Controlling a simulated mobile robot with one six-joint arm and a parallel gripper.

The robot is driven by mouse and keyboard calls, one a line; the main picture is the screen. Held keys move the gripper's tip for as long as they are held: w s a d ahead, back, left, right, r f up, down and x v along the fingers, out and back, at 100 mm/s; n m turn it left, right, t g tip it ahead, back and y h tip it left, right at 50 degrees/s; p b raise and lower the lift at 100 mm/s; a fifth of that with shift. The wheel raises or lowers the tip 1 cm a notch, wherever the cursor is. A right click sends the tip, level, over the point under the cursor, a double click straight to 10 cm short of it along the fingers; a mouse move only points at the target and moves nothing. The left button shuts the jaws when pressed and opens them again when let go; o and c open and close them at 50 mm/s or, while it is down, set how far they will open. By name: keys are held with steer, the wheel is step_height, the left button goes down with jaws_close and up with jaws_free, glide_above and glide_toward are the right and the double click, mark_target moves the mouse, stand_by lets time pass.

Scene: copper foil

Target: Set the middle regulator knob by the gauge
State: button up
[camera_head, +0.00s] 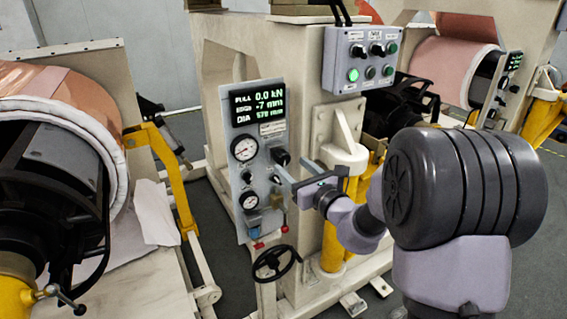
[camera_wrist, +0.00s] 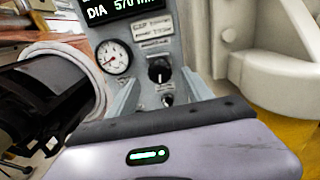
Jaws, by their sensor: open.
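The grey control panel (camera_head: 262,225) stands left of my gripper in the head view, with a lit display (camera_head: 258,107) and an upper round gauge (camera_head: 244,149). A black knob (camera_head: 281,157) sits right of this gauge; smaller knobs lie below it. In the wrist view a white-faced gauge (camera_wrist: 114,57) with a dark needle is beside a black knob (camera_wrist: 160,70). My gripper (camera_head: 287,173) is open at the panel's right side. In the wrist view its two fingers (camera_wrist: 161,80) point toward the knob, one on each side; contact cannot be told. Which knob is the middle one is unclear.
A lower gauge (camera_head: 249,201) and a black handwheel (camera_head: 275,263) are below. A grey button box (camera_head: 361,60) is mounted above right. A copper roll (camera_head: 60,85) and yellow arm (camera_head: 170,180) stand left. A pale frame (camera_wrist: 280,70) is close on the right.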

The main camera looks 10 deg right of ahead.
mark_target(285, 160)
steer(key=x, duration=0.5)
steer(key=shift+w+b, duration=0.15)
steer(key=shift+b, duration=0.15)
jaws_close()
